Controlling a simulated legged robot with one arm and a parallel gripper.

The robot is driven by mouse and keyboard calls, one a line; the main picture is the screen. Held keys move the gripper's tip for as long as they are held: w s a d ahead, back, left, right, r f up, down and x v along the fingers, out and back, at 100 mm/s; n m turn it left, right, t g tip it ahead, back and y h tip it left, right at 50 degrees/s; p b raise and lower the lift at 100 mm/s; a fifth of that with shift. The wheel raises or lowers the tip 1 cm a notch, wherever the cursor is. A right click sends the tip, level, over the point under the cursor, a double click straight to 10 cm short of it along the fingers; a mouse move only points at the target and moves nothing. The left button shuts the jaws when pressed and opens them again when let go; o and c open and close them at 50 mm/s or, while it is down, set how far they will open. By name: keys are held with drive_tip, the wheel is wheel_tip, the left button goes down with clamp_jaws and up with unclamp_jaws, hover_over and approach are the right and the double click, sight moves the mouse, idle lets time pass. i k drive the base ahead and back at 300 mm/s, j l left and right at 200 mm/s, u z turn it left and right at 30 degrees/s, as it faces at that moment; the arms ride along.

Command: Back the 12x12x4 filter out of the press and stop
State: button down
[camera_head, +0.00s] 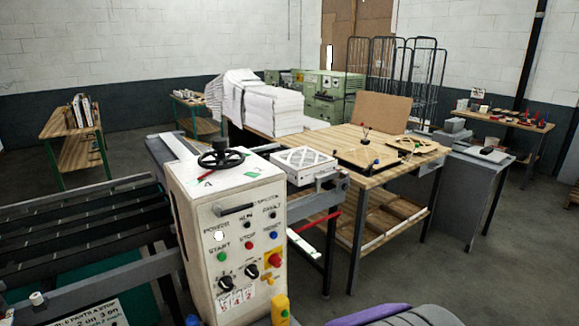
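A flat white box-framed filter (304,160) with crossed diagonal lines on its top lies level on the outlet end of the press, behind and right of the control box. I cannot read a size on it. The press has an upright white control box (225,245) with a black handwheel (221,154) on top, and knobs and coloured buttons on its front. The control box hides part of the press bed.
A wooden worktable (400,165) adjoins the outlet end on the right, with wood-framed pieces on it. White sheets (272,110) are stacked behind. Dark slatted rails (80,235) extend left. A grey cabinet (475,195) stands right. Open floor (480,280) lies front right.

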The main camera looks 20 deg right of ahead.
sight(302, 165)
drive_tip(key=i+l+z, duration=0.1)
drive_tip(key=i+l, duration=0.35)
drive_tip(key=i+l+z, duration=0.1)
drive_tip(key=i+l, duration=0.35)
drive_tip(key=i+l+z, duration=0.1)
drive_tip(key=i+l, duration=0.3)
drive_tip(key=i+l+z, duration=0.15)
drive_tip(key=i+l, duration=0.2)
drive_tip(key=i, duration=0.25)
drive_tip(key=i+l+z, duration=0.1)
drive_tip(key=i+l, duration=0.2)
drive_tip(key=i, duration=0.2)
